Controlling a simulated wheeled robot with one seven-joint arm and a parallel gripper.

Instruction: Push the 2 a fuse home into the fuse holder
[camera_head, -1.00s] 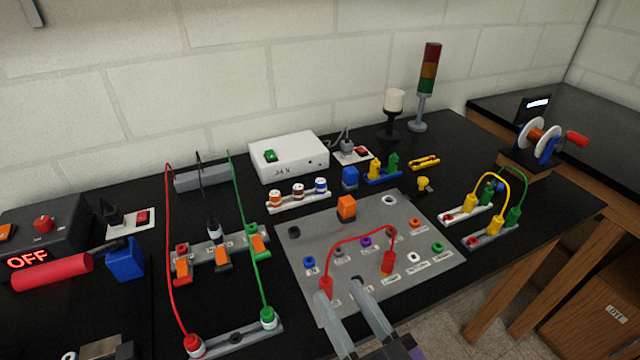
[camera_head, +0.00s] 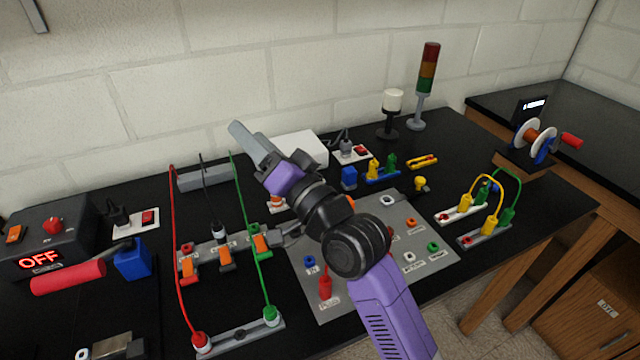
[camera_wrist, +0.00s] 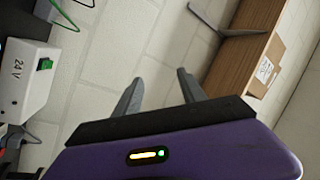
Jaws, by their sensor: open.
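My gripper (camera_head: 252,140) is raised above the bench, its fingers pointing up and left towards the wall. In the wrist view its two fingers (camera_wrist: 158,90) are spread with nothing between them. A small white rack (camera_head: 277,206) with a reddish-orange piece, possibly a fuse, shows just left of my arm; the rest of the rack is hidden. I cannot tell which piece is the 2 A fuse. An orange block on the grey panel (camera_head: 312,298), possibly the fuse holder, is almost wholly hidden behind my arm.
The white 24 V box (camera_wrist: 22,85) is at the wrist view's left. Red and green leads (camera_head: 246,225) arch at the left of the bench. A red plug (camera_head: 325,287) stands on the panel. Yellow and green leads (camera_head: 490,205) and a stack light (camera_head: 427,75) stand right.

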